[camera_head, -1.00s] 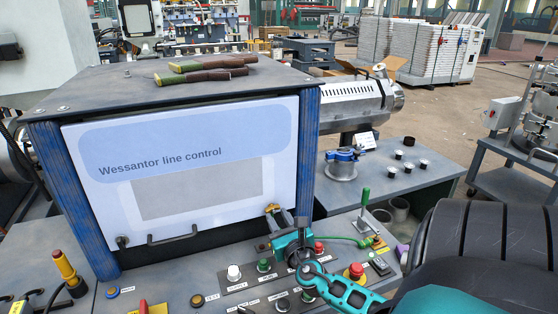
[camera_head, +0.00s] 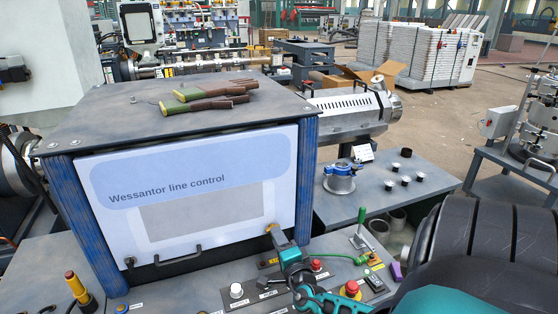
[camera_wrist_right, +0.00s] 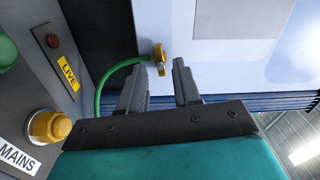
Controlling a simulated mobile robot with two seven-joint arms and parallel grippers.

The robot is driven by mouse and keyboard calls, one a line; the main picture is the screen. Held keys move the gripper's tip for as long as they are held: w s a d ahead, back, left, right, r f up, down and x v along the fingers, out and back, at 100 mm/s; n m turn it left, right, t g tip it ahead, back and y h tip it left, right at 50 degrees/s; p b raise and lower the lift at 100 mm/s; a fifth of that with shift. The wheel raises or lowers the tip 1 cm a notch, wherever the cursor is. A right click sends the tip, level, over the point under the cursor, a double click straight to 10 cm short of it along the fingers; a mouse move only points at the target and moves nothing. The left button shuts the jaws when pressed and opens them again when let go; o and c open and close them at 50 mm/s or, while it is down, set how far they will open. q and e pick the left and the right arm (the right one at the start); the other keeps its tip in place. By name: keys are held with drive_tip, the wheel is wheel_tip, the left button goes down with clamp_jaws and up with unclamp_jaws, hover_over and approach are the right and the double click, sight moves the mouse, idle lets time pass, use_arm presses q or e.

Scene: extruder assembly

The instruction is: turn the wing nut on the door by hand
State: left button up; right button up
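The door (camera_head: 218,190) is the light panel of the cabinet, marked "Wessantor line control", and it looks shut. The brass-yellow wing nut (camera_head: 269,228) is at the door's lower right corner. In the right wrist view the wing nut (camera_wrist_right: 159,56) is just beyond my fingertips, about in line with the gap between them. My right gripper (camera_head: 278,238) is close to the nut in the head view, partly hiding it. In the right wrist view my right gripper (camera_wrist_right: 161,78) is open, with nothing between its fingers. My left gripper is not in view.
Below the door are a bar handle (camera_head: 178,256) and a control panel with a red button (camera_head: 351,288) and a green-handled lever (camera_head: 361,220). A green cable (camera_wrist_right: 108,82) runs beside my right fingers. Work gloves (camera_head: 207,96) lie on the cabinet top.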

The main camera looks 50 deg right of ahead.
drive_tip(key=shift+b+x, duration=0.3)
drive_tip(key=shift+x, duration=0.7)
drive_tip(key=shift+c, duration=0.3)
clamp_jaws()
drive_tip(key=shift+f+m+b, duration=0.1)
drive_tip(key=shift+m+b, duration=0.25)
drive_tip(key=shift+m, duration=0.25)
drive_tip(key=shift+o, duration=0.8)
unclamp_jaws()
